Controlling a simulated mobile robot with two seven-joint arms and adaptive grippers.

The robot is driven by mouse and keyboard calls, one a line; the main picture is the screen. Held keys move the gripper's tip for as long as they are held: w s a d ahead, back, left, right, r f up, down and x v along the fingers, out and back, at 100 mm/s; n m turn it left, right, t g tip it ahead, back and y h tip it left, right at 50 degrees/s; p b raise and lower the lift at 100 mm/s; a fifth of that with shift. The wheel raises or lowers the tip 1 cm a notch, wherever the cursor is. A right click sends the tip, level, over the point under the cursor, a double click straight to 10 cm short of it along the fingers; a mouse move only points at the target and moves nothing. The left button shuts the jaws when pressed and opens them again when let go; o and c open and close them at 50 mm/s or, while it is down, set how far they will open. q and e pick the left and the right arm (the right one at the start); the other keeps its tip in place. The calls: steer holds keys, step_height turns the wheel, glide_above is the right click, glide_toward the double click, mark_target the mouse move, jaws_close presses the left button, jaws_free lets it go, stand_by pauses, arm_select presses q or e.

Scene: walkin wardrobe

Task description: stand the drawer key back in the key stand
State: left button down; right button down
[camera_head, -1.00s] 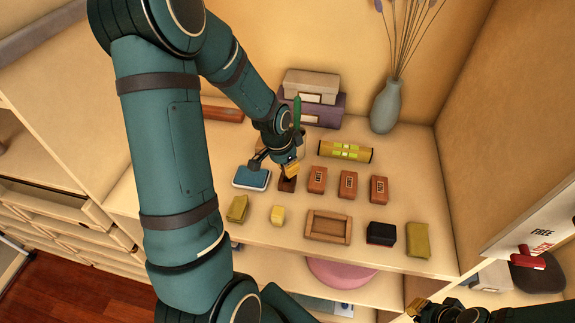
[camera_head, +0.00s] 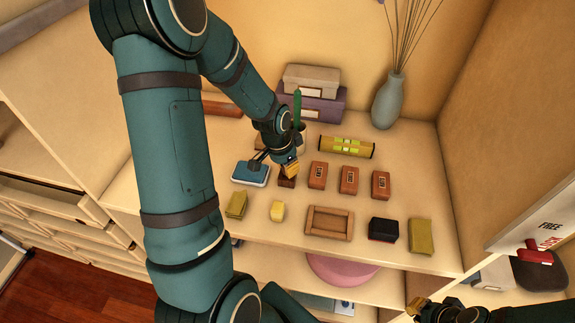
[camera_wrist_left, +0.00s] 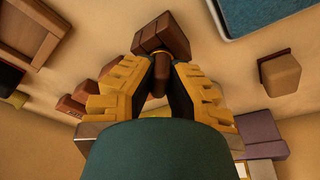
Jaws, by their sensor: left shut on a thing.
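My left gripper (camera_head: 289,170) is over the shelf top, directly above the small brown key stand (camera_head: 287,182). In the left wrist view its yellow fingers (camera_wrist_left: 160,82) are shut on the drawer key (camera_wrist_left: 159,72), which shows as a dark brown piece with a thin brass-coloured ring. The key lines up with the stand (camera_wrist_left: 160,36) beyond it. I cannot tell whether its far end is inside the stand or only against it. The fingers hide part of the key. My right gripper (camera_head: 436,311) is low at the right, partly cut off, its fingers unclear.
A blue-topped pad (camera_head: 251,173) lies close left of the stand; several brown blocks (camera_head: 318,175) stand to its right. A green upright item (camera_head: 298,107) and vase (camera_head: 388,101) stand behind.

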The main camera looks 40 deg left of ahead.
arm_select(q)
steer(key=c, duration=1.1)
jaws_free()
steer(key=shift+f, duration=0.1)
steer(key=shift+o, duration=0.2)
steer(key=v, duration=1.2)
